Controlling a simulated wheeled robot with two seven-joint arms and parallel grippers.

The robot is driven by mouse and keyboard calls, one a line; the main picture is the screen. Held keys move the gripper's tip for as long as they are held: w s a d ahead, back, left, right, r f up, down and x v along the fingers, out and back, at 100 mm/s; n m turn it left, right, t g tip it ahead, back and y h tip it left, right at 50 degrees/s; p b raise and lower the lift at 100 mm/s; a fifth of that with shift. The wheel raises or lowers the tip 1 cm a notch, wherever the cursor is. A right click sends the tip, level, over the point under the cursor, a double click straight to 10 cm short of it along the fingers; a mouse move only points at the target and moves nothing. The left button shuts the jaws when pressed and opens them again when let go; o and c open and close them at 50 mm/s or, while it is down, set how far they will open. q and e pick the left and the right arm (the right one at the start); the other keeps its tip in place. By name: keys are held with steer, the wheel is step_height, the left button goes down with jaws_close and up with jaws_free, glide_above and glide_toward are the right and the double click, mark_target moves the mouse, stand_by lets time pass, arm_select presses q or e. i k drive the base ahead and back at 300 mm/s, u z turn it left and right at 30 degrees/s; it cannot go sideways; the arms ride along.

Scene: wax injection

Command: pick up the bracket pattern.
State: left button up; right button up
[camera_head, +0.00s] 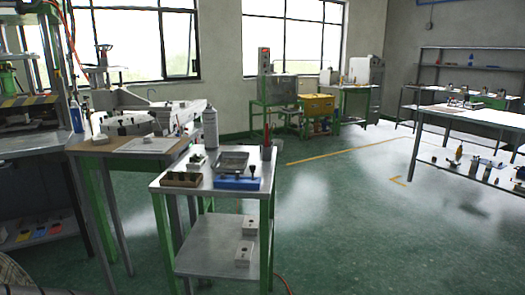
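No piece stands out clearly as the bracket pattern; the small parts are too tiny to tell apart. Candidates are on the small metal cart (213,189) in front of me. A brown tray (180,180) with small dark green pieces lies at its front left. A light block (196,161) with small dark parts sits behind it. A shallow grey metal tray (232,161) is at the back middle and looks empty. A blue block (237,183) with dark knobs is at the front right. Neither of my grippers is in view.
A spray can (210,128) and a red-topped container (267,146) stand at the cart's back. Light blocks (244,255) lie on its lower shelf. A wooden-topped bench (120,147) and a press adjoin at left. Open green floor (350,220) lies right, before a long workbench (470,116).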

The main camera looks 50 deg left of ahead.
mark_target(196, 159)
steer(key=i, duration=1.45)
steer(key=u, duration=2.85)
